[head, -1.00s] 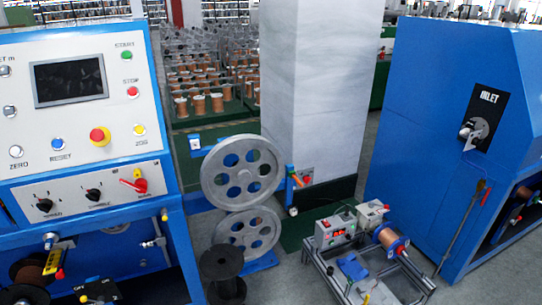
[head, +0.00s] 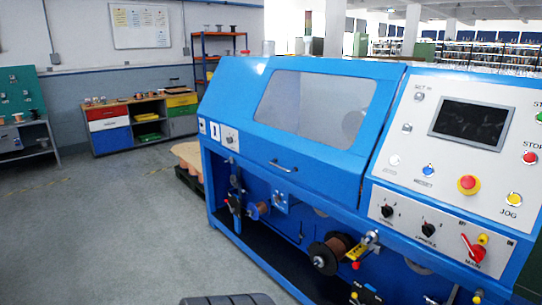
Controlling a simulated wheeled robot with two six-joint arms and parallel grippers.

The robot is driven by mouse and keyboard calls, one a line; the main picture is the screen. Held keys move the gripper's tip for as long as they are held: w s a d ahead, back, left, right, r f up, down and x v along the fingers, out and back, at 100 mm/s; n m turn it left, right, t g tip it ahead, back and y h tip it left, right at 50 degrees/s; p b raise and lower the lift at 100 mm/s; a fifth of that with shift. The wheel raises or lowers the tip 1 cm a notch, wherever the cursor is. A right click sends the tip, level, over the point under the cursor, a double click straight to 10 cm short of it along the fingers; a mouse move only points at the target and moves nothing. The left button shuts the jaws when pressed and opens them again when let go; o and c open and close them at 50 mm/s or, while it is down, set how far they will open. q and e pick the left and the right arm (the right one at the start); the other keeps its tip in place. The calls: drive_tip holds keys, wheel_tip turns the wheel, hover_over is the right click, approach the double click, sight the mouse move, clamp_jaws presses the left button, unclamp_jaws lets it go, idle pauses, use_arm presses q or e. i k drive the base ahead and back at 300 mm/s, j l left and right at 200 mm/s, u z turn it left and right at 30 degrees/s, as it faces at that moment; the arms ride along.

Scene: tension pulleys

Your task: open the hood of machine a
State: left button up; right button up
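A blue machine (head: 225,165) fills the middle and right of the head view. Its sloped blue hood (head: 290,138) has a large window (head: 315,105) and looks closed. A metal handle (head: 284,167) sits near the hood's lower front edge. I cannot read a label that tells which machine this is. To the right of the hood is a white control panel (head: 420,150) with a dark screen (head: 470,122), a red emergency button (head: 468,184) and a red main switch (head: 473,247). Neither of my grippers is in view.
A workbench with coloured drawers (head: 110,139) stands by the back wall, and a green pegboard bench (head: 22,130) at the far left. The grey floor (head: 100,230) at left is clear.

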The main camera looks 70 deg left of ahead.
sight(337, 174)
drive_tip(key=u, duration=2.3)
